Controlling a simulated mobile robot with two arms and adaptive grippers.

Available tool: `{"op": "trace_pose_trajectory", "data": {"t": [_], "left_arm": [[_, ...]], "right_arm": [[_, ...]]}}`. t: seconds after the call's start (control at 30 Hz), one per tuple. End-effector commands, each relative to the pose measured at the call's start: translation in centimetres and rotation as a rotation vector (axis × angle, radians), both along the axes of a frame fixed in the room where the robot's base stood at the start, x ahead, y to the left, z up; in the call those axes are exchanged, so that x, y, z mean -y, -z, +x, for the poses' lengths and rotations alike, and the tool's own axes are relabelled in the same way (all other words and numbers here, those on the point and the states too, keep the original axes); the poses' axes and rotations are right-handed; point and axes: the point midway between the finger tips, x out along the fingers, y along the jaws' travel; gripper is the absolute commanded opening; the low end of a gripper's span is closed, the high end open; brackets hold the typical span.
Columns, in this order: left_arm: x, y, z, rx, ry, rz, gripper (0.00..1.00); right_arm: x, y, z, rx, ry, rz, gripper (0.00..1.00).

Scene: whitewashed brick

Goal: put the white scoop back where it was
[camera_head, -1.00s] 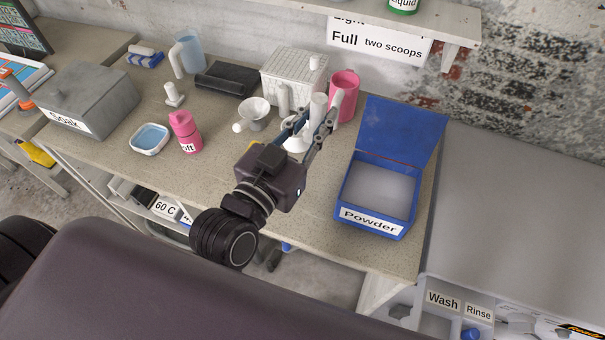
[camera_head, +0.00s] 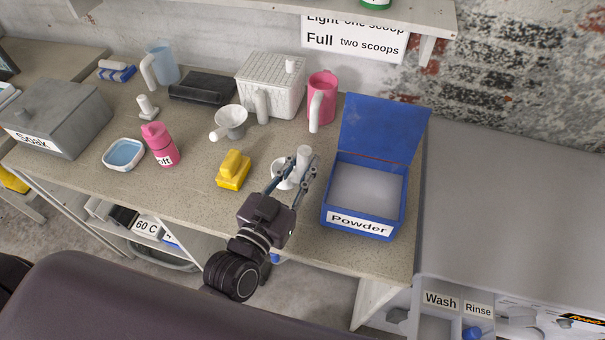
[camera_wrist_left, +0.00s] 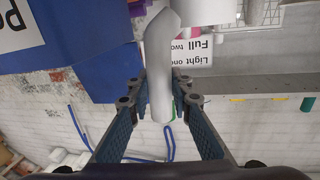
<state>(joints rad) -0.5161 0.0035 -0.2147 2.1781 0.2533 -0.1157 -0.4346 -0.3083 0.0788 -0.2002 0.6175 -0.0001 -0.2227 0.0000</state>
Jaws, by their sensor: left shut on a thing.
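My left gripper (camera_head: 303,168) is shut on the white scoop (camera_head: 303,154), close to the left side of the blue powder box. The scoop's pale handle stands between the fingers, and a round white part shows beside them, partly hidden by a finger. In the left wrist view, the scoop (camera_wrist_left: 160,70) lies between the two fingers (camera_wrist_left: 160,110), with its wider part at the top edge. I cannot tell how far it is above the counter. My right gripper is not in view.
The open powder box (camera_head: 366,190) stands right of the gripper. A yellow object (camera_head: 234,170), a white funnel-like piece (camera_head: 231,122), a pink bottle (camera_head: 160,145), a white basket (camera_head: 272,85) and a pink mug (camera_head: 321,98) stand around. Counter (camera_head: 195,190) is clear left of the yellow object.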

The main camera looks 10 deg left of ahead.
Motion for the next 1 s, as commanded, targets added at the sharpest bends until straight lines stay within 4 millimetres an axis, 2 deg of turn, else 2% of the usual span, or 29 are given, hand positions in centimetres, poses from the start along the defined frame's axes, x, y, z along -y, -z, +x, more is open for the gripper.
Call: {"op": "trace_pose_trajectory", "data": {"t": [0.2, 0.3, 0.7, 0.73, 0.87, 1.0], "left_arm": [[0.0, 2.9, 0.0, -0.002, 0.001, 0.001, 0.00], [0.0, 3.7, 0.0, 0.001, 0.000, 0.002, 0.00], [0.0, 4.2, 0.0, 0.001, 0.000, 0.000, 0.00], [0.0, 4.2, 0.0, 0.000, 0.000, -0.001, 0.21], [0.0, 4.2, 0.0, 0.000, 0.000, -0.001, 0.36], [0.0, 4.2, 0.0, 0.000, 0.000, -0.001, 0.37]], "right_arm": [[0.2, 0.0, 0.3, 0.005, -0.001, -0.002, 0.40], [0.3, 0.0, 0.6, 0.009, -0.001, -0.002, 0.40], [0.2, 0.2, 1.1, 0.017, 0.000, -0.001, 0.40], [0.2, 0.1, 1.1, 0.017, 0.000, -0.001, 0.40], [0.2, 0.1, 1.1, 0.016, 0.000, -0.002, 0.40], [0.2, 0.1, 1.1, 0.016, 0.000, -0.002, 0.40]]}}
